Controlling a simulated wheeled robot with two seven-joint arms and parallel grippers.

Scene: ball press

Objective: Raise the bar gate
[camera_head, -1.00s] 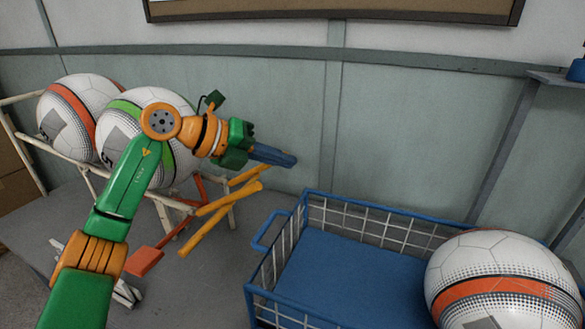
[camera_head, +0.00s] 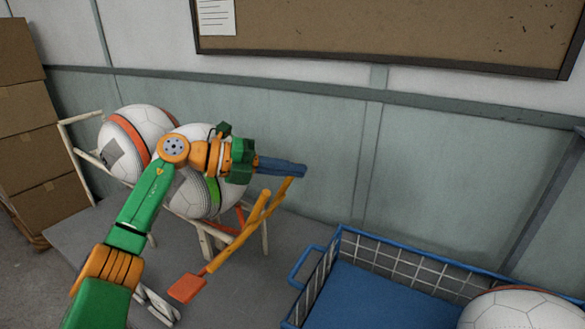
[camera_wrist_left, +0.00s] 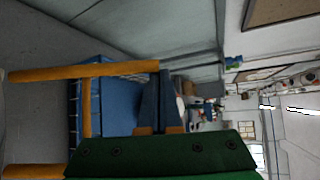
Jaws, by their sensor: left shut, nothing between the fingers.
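The bar gate (camera_head: 238,236), a frame of orange-yellow bars, stands tilted at the right end of the ball rack, in front of the green-striped ball. My left gripper (camera_head: 292,168) is shut and empty, its blue fingers at the upper end of the gate's far bar. In the left wrist view the fingers (camera_wrist_left: 157,97) overlap the end of a long gate bar (camera_wrist_left: 85,72); whether they touch it is unclear. A crossbar and a second bar also show there. A red paddle (camera_head: 187,288) sits low by the gate. My right gripper is out of view.
The pale rack (camera_head: 72,148) holds an orange-striped ball (camera_head: 135,142) and a green-striped ball (camera_head: 190,195), partly hidden by my left arm. A blue wire crate (camera_head: 360,308) at lower right contains another ball (camera_head: 525,312). Cardboard boxes (camera_head: 30,150) stand at far left.

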